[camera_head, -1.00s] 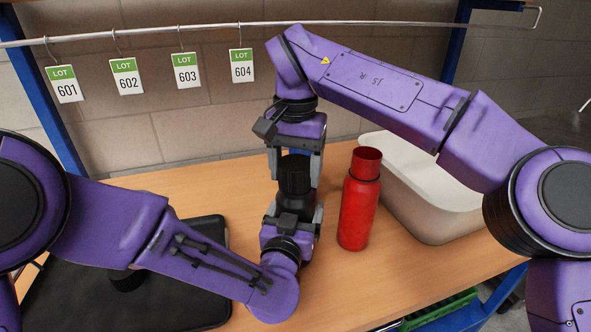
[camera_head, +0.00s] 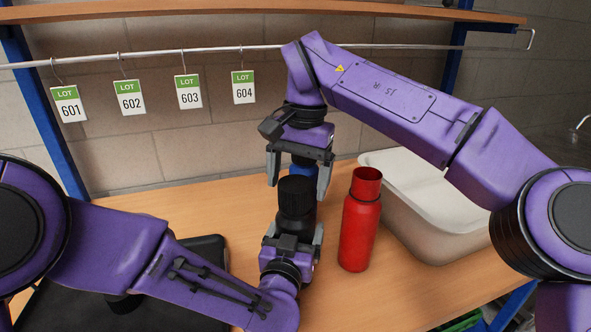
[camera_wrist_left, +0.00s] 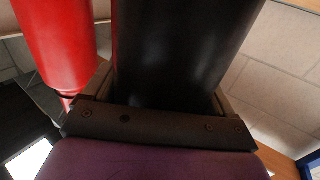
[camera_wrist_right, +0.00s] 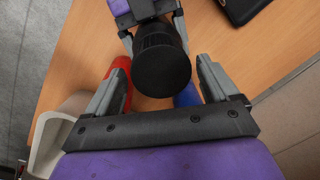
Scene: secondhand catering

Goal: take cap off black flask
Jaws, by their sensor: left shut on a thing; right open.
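The black flask (camera_head: 296,222) stands upright in my left gripper (camera_head: 292,236), which is shut around its body. Its dark body also fills the middle of the left wrist view (camera_wrist_left: 180,50). The ribbed black cap (camera_head: 296,195) is on top of the flask, and its round top shows in the right wrist view (camera_wrist_right: 162,72). My right gripper (camera_head: 298,188) is open above and behind the cap, pointing down. In the right wrist view its fingers are apart and the cap lies beyond them, with no visible contact. The flask's lower part is hidden by my left gripper.
A red flask (camera_head: 360,235) stands close to the right. A pale bin (camera_head: 430,225) is behind it. A blue object (camera_wrist_right: 187,97) shows partly behind the cap. A black tray (camera_head: 205,255) lies at left. Lot tags hang from a rail (camera_head: 215,53) behind.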

